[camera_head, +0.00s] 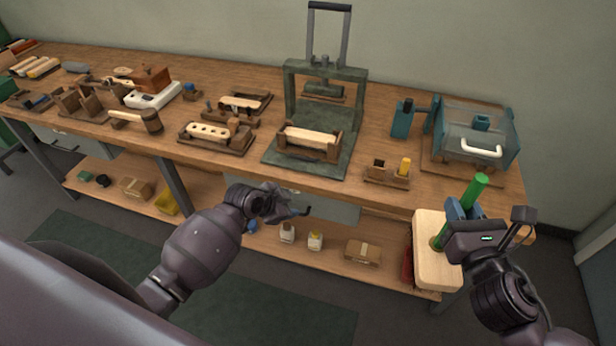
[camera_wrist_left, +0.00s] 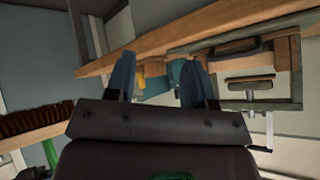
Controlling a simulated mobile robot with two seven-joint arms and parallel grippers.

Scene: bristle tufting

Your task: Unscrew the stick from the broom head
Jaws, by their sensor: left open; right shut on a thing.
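The green stick (camera_head: 475,190) stands tilted at the right of the head view, and its lower part meets the pale wooden broom head (camera_head: 434,275). My right gripper (camera_head: 461,213) is shut on the green stick just above the broom head. Dark red bristles show at the broom head's left edge. In the left wrist view the broom head (camera_wrist_left: 40,138) is at the far left with brown bristles. My left gripper (camera_head: 284,212) is open and empty in front of the bench, well left of the broom head. Its two blue fingers (camera_wrist_left: 158,80) are apart in the left wrist view.
The wooden workbench (camera_head: 385,190) runs across the back. It carries a green press (camera_head: 325,75), a teal box with a white handle (camera_head: 470,140) and several wooden jigs. A lower shelf (camera_head: 385,270) holds small bottles and a box (camera_head: 363,252). Space in front is free.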

